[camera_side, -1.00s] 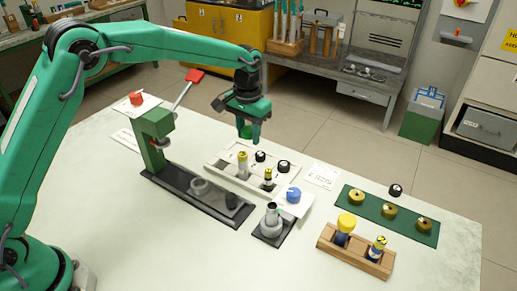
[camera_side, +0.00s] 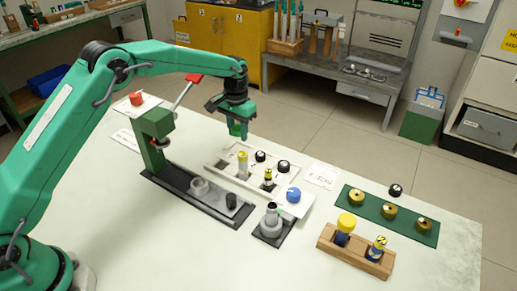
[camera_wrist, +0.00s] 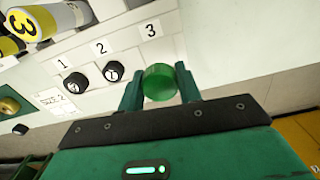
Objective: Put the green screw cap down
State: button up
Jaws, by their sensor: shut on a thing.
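The green screw cap (camera_wrist: 160,82) sits between the two fingers of my gripper (camera_wrist: 160,88), which is shut on it in the wrist view. In the side view my gripper (camera_side: 239,132) points down near the back left end of a white tray (camera_side: 222,171); the cap is hard to tell from the green fingers there. In the wrist view the tray (camera_wrist: 128,46) has places marked 1, 2 and 3. Black caps sit by 1 (camera_wrist: 67,84) and 2 (camera_wrist: 114,71). The held cap is in front of the place marked 3, whose surface is partly hidden.
A green press (camera_side: 155,140) with a dark base stands left of the tray. The front table is clear.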

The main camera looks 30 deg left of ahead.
aim_at(239, 150)
jog(key=shift+f, duration=1.9)
jog(key=shift+f, duration=0.7)
jog(key=o, duration=0.9)
jog(key=shift+o, duration=0.5)
notch_tip(239, 150, up, 13)
jog(key=shift+f, duration=0.15)
jog(key=shift+r, duration=0.4)
